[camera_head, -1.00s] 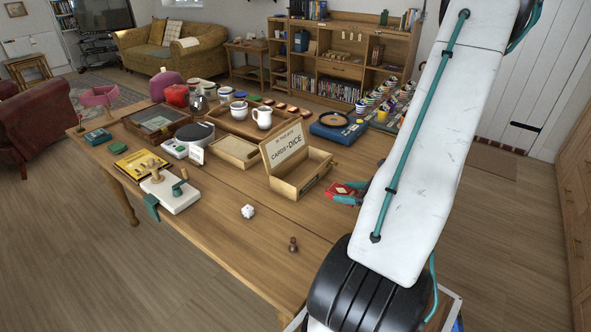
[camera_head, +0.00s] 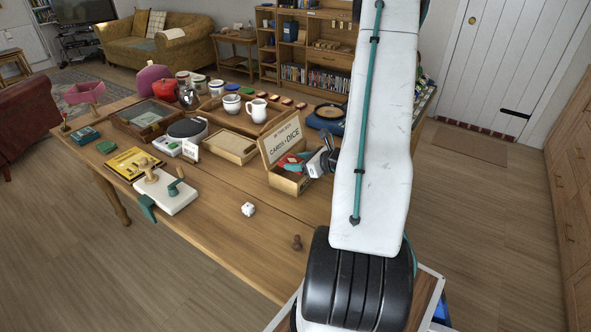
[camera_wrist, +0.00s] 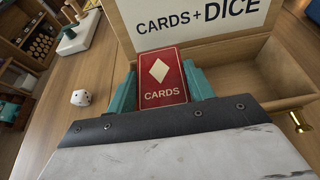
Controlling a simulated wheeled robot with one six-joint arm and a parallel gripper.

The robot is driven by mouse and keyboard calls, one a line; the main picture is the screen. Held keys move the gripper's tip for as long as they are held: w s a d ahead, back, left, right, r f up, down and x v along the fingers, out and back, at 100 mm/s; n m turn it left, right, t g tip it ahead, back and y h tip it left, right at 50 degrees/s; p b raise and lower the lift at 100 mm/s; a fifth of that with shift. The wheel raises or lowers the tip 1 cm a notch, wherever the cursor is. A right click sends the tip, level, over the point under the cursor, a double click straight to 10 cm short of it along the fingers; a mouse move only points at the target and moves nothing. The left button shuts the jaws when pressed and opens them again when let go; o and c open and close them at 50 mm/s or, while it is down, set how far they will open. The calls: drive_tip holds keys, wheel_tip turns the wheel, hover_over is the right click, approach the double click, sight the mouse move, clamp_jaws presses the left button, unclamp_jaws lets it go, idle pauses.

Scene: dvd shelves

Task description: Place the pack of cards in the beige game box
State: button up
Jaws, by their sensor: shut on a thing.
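The pack of cards (camera_wrist: 163,80) is red with a white diamond and the word CARDS. My gripper (camera_wrist: 163,92) is shut on it, with teal fingers on both sides of the pack. The beige game box (camera_wrist: 285,72) is a wooden box with its lid raised, lettered CARDS + DICE. In the head view my gripper (camera_head: 306,160) holds the pack (camera_head: 290,165) over the open game box (camera_head: 284,183). Whether the pack touches the box floor cannot be told. My gripper hides part of the box interior.
A white die (camera_head: 248,209) and a brown pawn (camera_head: 296,243) lie on the table in front of the box. A shallow wooden tray (camera_head: 232,144) is left of it.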

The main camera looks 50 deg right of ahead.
drive_tip(key=shift+w, duration=0.35)
drive_tip(key=shift+w+f, duration=0.15)
drive_tip(key=shift+f, duration=1.65)
